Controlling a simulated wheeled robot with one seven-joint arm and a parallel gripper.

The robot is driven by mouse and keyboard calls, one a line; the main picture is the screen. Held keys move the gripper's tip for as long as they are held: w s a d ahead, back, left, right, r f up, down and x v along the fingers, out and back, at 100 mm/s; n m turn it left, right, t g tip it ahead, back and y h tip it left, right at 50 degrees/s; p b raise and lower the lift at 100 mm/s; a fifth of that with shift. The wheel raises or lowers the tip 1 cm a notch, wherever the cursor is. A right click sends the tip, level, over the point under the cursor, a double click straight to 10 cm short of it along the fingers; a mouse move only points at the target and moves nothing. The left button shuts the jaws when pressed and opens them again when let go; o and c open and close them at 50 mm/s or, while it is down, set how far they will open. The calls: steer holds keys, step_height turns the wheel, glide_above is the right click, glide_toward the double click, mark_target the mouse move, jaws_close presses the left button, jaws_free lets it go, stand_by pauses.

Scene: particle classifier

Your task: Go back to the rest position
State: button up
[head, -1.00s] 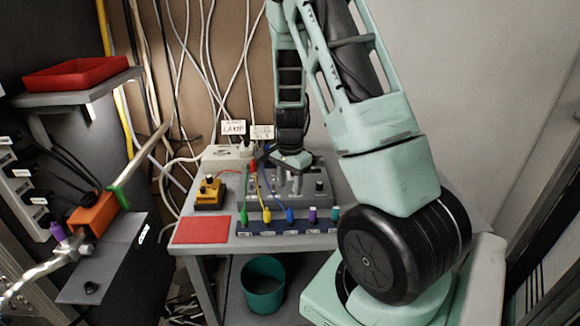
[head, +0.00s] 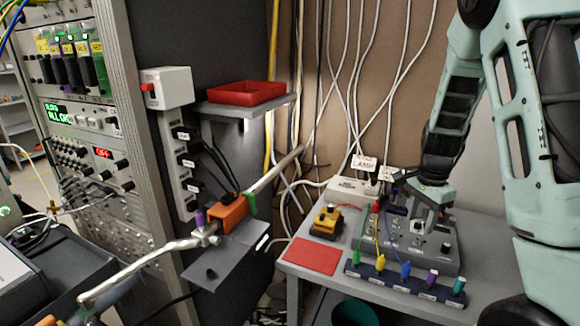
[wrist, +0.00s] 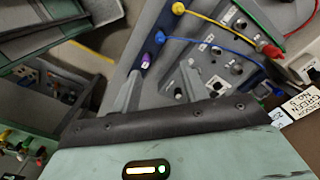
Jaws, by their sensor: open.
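My gripper (head: 424,200) is over the grey control box (head: 446,262) on the small table, at the right of the head view. My arm reaches down to it from the upper right. In the wrist view my gripper (wrist: 163,78) shows two grey fingers standing apart, with no object held between them. The box's panel (wrist: 218,62), with knobs and switches, lies beyond the fingers. A purple plug (wrist: 146,61) shows close to the left finger in the picture. I cannot tell whether the fingertips touch the box.
The grey table (head: 340,284) also holds a red mat (head: 312,256), a yellow device (head: 326,222) and several coloured plugs with wires. A red tray (head: 246,93) sits on a wall shelf. A teal bin (head: 354,313) is below.

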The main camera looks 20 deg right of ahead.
steer(key=a+r+n+y, duration=0.15)
steer(key=a+n, duration=0.45)
steer(key=a, duration=0.7)
steer(key=a+r+n, duration=0.3)
steer(key=a+n, duration=0.3)
steer(key=a, duration=0.7)
steer(key=s+a+r+n, duration=0.3)
steer(key=s+a+n, duration=1.1)
steer(key=s, duration=0.3)
steer(key=shift+a+r+n+h, duration=0.2)
steer(key=shift+a+n+h, duration=0.1)
steer(key=shift+n+h, duration=0.15)
steer(key=shift+d, duration=0.1)
